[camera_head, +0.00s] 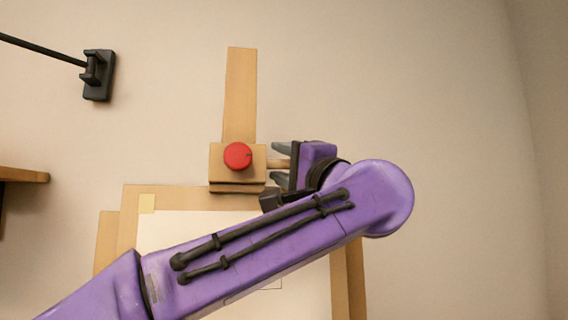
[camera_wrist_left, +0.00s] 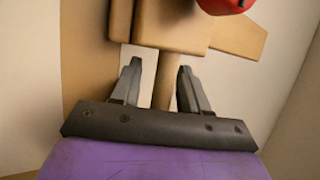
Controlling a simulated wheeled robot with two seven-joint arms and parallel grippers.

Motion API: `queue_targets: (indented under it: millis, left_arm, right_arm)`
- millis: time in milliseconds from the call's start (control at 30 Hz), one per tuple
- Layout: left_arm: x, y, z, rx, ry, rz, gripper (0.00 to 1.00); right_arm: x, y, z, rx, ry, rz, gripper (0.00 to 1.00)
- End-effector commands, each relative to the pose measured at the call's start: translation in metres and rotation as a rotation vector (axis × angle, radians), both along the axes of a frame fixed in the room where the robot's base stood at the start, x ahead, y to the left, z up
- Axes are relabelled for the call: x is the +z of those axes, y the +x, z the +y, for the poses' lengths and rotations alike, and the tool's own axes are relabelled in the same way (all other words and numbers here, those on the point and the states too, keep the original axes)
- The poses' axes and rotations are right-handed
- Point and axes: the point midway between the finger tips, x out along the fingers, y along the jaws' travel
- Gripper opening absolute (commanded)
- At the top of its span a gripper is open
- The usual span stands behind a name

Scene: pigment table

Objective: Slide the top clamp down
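The top clamp (camera_head: 216,163) is a wooden block with a red knob (camera_head: 238,156) on its front, sitting on the upright wooden mast (camera_head: 240,95). Its lower edge is at the top edge of the framed board (camera_head: 185,197); I cannot tell if they touch. A wooden peg (camera_head: 277,163) sticks out from the clamp's right side. My left gripper (camera_head: 281,163) is at that side with one finger on each side of the peg. In the left wrist view the peg (camera_wrist_left: 166,80) stands between the open fingers, with gaps showing. The red knob (camera_wrist_left: 225,5) is partly cut off there. My right gripper is out of view.
My left arm covers much of the board's pale sheet (camera_head: 180,225). A black wall fitting with a rod (camera_head: 98,75) is at the upper left. A brown ledge (camera_head: 25,175) shows at the left edge. The wall right of the mast is clear.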

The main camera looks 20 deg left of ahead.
Motion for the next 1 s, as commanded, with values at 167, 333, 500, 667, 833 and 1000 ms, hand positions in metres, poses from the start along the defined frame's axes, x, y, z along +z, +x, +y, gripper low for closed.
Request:
queue_targets:
  millis: [167,333,500,667,833,1000]
  left_arm:
    - [-0.012,-0.012,-0.016,-0.002,0.001,-0.002,0.44]
    - [-0.027,-0.037,-0.047,-0.002,0.002,-0.002,0.44]
    - [-0.035,-0.055,-0.069,0.0,0.0,-0.001,0.44]
    - [-0.036,-0.061,-0.077,0.001,0.0,0.001,0.44]
    - [-0.035,-0.061,-0.077,0.001,0.0,0.001,0.44]
    - [-0.035,-0.061,-0.077,0.0,0.0,0.001,0.44]
  right_arm:
    - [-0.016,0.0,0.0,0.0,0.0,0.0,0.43]
    - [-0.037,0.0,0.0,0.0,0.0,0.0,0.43]
    - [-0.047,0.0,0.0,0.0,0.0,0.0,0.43]
    - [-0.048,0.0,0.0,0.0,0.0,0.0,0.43]
    - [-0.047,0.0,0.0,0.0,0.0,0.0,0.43]
    - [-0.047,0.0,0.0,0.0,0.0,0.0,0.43]
